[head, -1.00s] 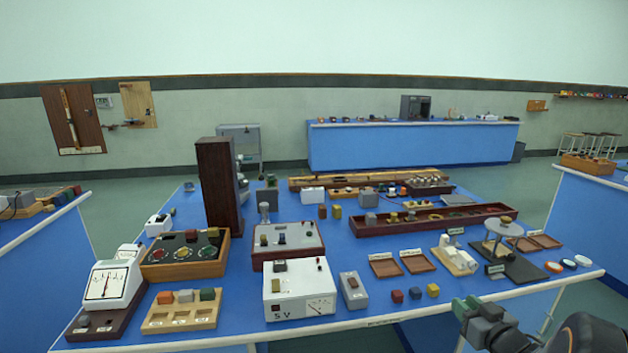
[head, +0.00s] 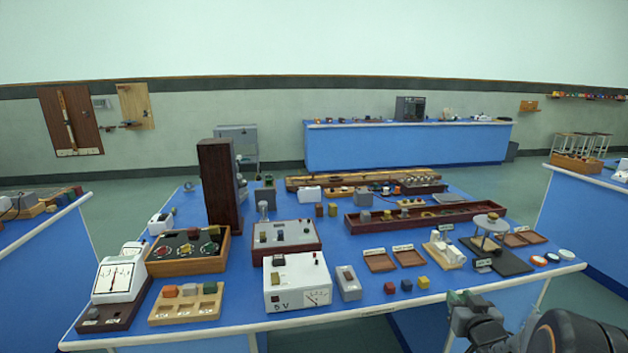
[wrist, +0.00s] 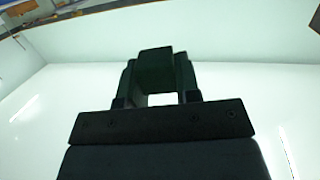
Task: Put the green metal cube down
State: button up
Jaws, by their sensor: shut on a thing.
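My gripper (head: 466,299) is at the lower right of the head view, in front of the bench's near edge. In the wrist view its two fingers (wrist: 155,82) are shut on a dark block (wrist: 155,66), held between the fingertips. The block looks almost black there, and a small green patch shows at the fingertips in the head view; I take it as the green metal cube. Another dark green cube (head: 210,288) sits in the right part of a light wooden tray (head: 184,314) at the bench's front left.
Red, blue and yellow cubes (head: 406,286) stand near the front edge of the blue bench (head: 375,318). Two shallow brown trays (head: 380,262) lie behind them. A white 5V meter box (head: 290,296) and a grey box (head: 347,284) stand to the left. Small bare patches lie between them.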

jog(key=a+f+y+p, duration=0.1)
jog(key=a+f+p, duration=0.4)
jog(key=a+f, duration=1.1)
jog(key=shift+n, duration=0.4)
jog(key=s+a+f, duration=0.1)
jog(key=s+f, duration=0.1)
jog(key=s+a+f, duration=0.1)
jog(key=shift+s+a+f, duration=0.3)
jog(key=shift+s+f, duration=0.1)
jog(key=shift+d, duration=0.1)
